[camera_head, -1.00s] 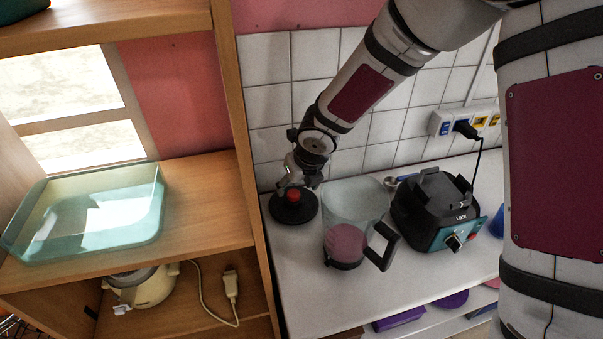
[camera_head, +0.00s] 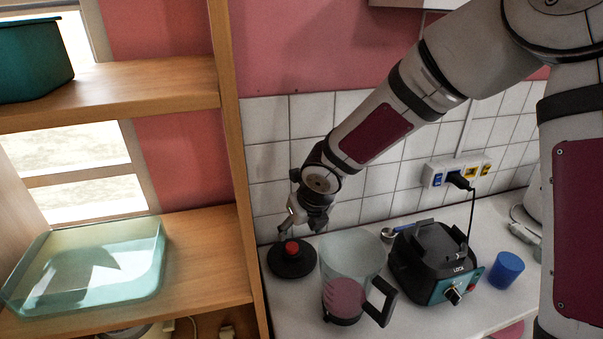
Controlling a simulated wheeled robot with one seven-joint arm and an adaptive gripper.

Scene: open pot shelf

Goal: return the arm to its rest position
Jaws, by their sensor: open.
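My arm reaches in from the upper right of the head view and bends down to the left. My gripper (camera_head: 295,222) is at its end, open, over the counter's left part. It is just above a black round lid with a red knob (camera_head: 292,258) lying on the counter. The fingertips are small and dark here, and I cannot tell whether they touch the knob. The lid looks flat on the counter, and nothing shows held in the gripper.
A clear jug (camera_head: 350,265) with pink contents stands right of the lid. A black blender base (camera_head: 437,262) and a blue cup (camera_head: 506,270) stand further right. An open wooden shelf (camera_head: 200,255) on the left holds a glass tray (camera_head: 90,290) and a teal pot (camera_head: 35,60).

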